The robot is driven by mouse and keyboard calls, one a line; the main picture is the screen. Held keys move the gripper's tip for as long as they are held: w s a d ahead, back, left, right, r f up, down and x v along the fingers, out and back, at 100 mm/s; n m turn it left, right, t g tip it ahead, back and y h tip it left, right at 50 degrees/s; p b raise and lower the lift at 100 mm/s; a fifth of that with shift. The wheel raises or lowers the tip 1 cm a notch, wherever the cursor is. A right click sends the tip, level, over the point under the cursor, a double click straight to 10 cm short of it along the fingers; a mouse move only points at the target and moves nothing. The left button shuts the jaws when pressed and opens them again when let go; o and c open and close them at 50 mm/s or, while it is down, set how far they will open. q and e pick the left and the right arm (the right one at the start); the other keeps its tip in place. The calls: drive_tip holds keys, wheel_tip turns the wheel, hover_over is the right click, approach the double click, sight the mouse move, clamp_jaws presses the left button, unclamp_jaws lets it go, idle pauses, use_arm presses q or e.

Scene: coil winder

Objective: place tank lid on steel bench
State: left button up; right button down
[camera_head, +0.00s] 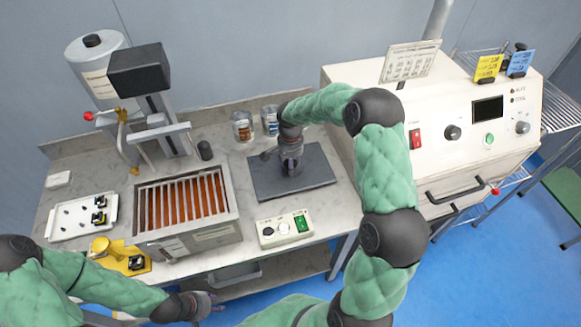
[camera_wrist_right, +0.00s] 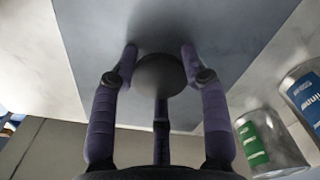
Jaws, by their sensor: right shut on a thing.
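The tank lid (camera_head: 318,163) is a flat dark grey rectangular plate over the right half of the steel bench (camera_head: 75,183), between the open tank and the white cabinet. My right gripper (camera_head: 292,168) points down at its middle. In the right wrist view, my right gripper (camera_wrist_right: 160,70) has its fingers closed around a dark round knob (camera_wrist_right: 160,76) in front of the grey plate. The lid looks flat on or very close to the bench top; any small gap cannot be told. My left gripper (camera_head: 205,304) is low at the front, empty-looking, its fingers too small to read.
An open steel tank (camera_head: 215,238) with copper-coloured bars stands left of the lid. Two cans (camera_head: 242,126) stand behind the lid, and a control box (camera_head: 284,229) sits in front. A white cabinet (camera_head: 340,85) is to the right. A white tray (camera_head: 82,217) lies far left.

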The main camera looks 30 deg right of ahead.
drive_tip(key=shift+f, duration=0.4)
drive_tip(key=shift+f, duration=0.15)
drive_tip(key=c, duration=0.6)
unclamp_jaws()
wheel_tip(320, 180, up, 12)
drive_tip(key=p, duration=0.3)
drive_tip(key=shift+p, duration=0.4)
